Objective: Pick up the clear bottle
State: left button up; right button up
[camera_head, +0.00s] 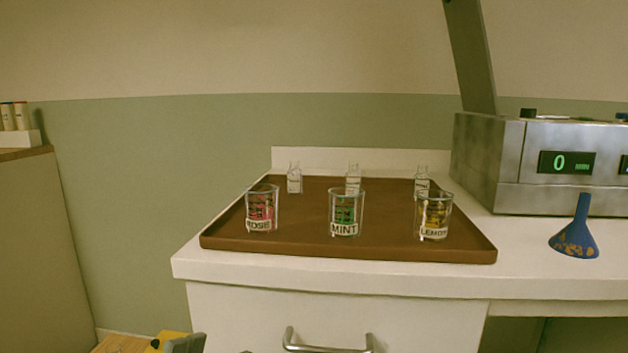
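Three small clear bottles with pale labels stand upright along the back of a brown tray (340,250): a left one (294,181), a middle one (353,175) and a right one (422,181). Their label text is too small to read. In front stand three clear glasses: ROSE (262,208) with red contents, MINT (346,212) with green and LEMON (433,216) with yellow. The MINT glass partly covers the middle bottle and the LEMON glass the right one. A grey part at the lower left edge seems to be my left gripper (186,344), mostly cut off, well below the tray. My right gripper is not visible.
A grey metal device (500,150) with a green "0" display stands right of the tray on the white counter (220,266). A blue funnel (575,238) stands in front of it. The counter has a drawer handle (330,346) below. A cabinet (45,250) stands at left.

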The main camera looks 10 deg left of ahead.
aim_at(294, 174)
jog(key=l, duration=0.45)
jog(key=k+l+u, duration=0.15)
jog(key=l, duration=0.8)
jog(key=k+l+u, duration=0.1)
jog(key=l, duration=0.35)
